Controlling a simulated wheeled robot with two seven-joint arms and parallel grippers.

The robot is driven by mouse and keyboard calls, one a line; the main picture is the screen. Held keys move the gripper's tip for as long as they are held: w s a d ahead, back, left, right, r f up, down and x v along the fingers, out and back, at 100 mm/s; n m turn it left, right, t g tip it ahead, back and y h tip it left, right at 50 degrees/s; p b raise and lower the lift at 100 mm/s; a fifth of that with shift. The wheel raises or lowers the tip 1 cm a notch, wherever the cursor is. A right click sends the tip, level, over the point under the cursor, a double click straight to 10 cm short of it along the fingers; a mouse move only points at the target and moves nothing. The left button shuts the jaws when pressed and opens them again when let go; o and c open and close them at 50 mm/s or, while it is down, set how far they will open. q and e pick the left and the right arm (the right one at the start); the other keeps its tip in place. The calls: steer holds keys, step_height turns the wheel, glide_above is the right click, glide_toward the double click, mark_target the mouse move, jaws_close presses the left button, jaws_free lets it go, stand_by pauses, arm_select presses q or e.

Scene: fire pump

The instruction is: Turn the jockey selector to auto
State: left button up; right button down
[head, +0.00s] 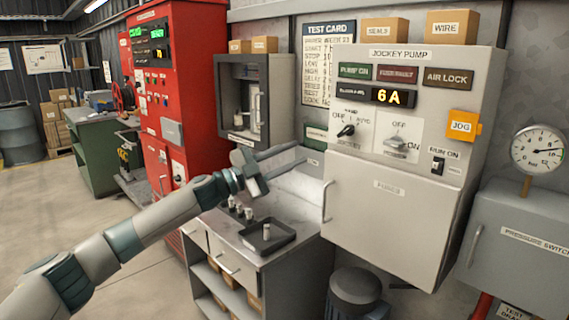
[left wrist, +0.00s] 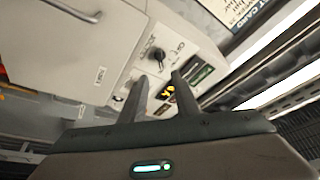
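The jockey selector (head: 347,130) is a black rotary knob on a white plate, at the left of the grey jockey pump panel (head: 372,192). Its handle looks slanted; the small lettering around it is too blurred to read its position surely. My left gripper (head: 301,153) is open and empty, left of the panel and lower than the knob, apart from it. In the left wrist view the knob (left wrist: 158,54) shows just beyond and between the two fingertips (left wrist: 160,76), with the panel tilted. My right gripper is in neither view.
Right of the selector are an isolator-like OFF/ON switch (head: 397,143) and an orange JOG tag (head: 462,126). A door handle (head: 326,201) sticks out at the panel's left edge. Below my gripper a bench (head: 281,257) holds a dark tray (head: 284,243) and small parts.

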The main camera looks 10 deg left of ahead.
arm_select(q)
steer(key=shift+v, duration=0.95)
step_height(320, 180, down, 29)
steer(key=n+t+y, duration=0.3)
steer(key=n+y, duration=0.2)
steer(key=n, duration=0.3)
steer(key=s+f+n+y, duration=0.25)
steer(key=s+f, duration=0.25)
steer(key=f, duration=0.7)
steer(key=s+f+n+y, duration=0.25)
steer(key=s+f, duration=0.35)
steer(key=f, duration=0.6)
steer(key=s+a+f+n+g+y, duration=0.2)
steer(key=s+f+n+g+y, duration=0.1)
steer(key=s+f, duration=1.5)
steer(key=s+f+n+g, duration=0.1)
steer(key=s+f, duration=0.4)
steer(key=s, duration=0.3)
steer(key=s+f+g+y, duration=0.1)
steer(key=s+f+g, duration=0.1)
steer(key=s+f, duration=0.3)
steer(key=s+f+n+g, duration=0.1)
steer(key=s+f, duration=0.5)
steer(key=s, duration=0.6)
steer(key=shift+s+a+n+g+y, duration=0.15)
steer(key=shift+s+n+g+y, duration=0.15)
steer(key=shift+s+g+y, duration=0.1)
